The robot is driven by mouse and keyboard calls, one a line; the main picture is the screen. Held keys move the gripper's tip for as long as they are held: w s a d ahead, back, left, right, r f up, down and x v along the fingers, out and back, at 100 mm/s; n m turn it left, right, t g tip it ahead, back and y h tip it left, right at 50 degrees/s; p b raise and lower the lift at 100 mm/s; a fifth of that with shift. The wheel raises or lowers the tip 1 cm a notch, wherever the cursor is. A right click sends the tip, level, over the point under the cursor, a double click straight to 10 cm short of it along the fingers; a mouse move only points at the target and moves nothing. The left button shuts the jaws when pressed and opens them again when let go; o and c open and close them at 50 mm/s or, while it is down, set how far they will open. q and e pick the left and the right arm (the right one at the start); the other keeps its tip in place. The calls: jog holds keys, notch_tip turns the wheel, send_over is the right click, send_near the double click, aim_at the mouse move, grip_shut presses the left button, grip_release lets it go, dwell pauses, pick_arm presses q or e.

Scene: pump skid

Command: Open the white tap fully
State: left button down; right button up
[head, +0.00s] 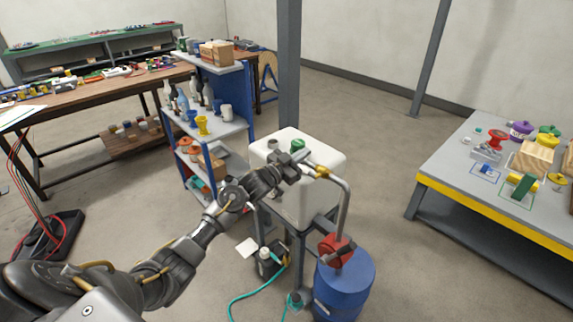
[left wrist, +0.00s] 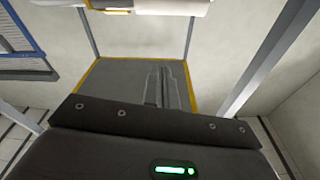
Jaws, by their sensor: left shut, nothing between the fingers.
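I cannot clearly make out a white tap in either view. A white tank (head: 325,205) stands on a grey stand in the middle of the head view. My right gripper is not in view.
A blue shelf rack (head: 215,130) with cups and bottles stands behind left. A grey post (head: 289,70) rises behind the tank. A yellow-edged table (head: 440,185) with coloured parts is at right. A teal hose (head: 245,297) lies on the floor. Open floor lies between tank and table.

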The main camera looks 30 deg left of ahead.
pick_arm(q)
jog(key=b+v, duration=0.3)
jog(key=v, duration=0.7)
jog(key=shift+d, duration=0.2)
jog(key=shift+f, duration=0.1)
